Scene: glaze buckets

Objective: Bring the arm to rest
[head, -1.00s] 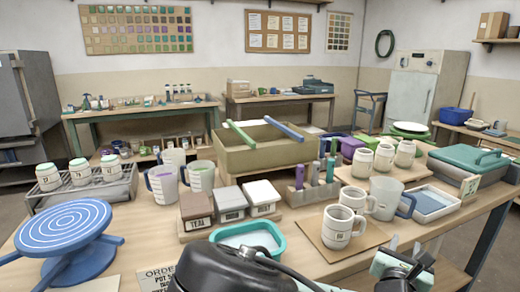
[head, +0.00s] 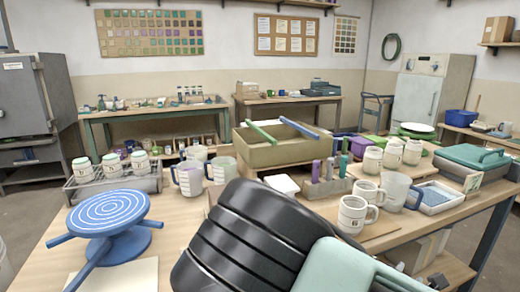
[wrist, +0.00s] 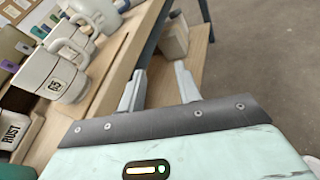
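My gripper (wrist: 160,78) shows in the wrist view with its two pale grey fingers apart and nothing between them. It hangs over the bench's edge, with the lower shelf and floor beyond. In the head view my black arm link and mint-coloured arm part cover the bottom centre and right; the fingers are out of sight there. A white mug (wrist: 50,75) stands left of the fingers in the wrist view, apart from them. Mugs also stand on a board in the head view, the front mug (head: 353,214) just right of my arm link.
The worktable (head: 190,225) carries a blue banding wheel (head: 108,212), a jar rack (head: 85,190), measuring jugs (head: 188,178), an olive crate (head: 268,155) and a teal-lidded box (head: 472,157). Open floor (wrist: 265,50) lies beyond the bench edge. My arm hides the table's front middle.

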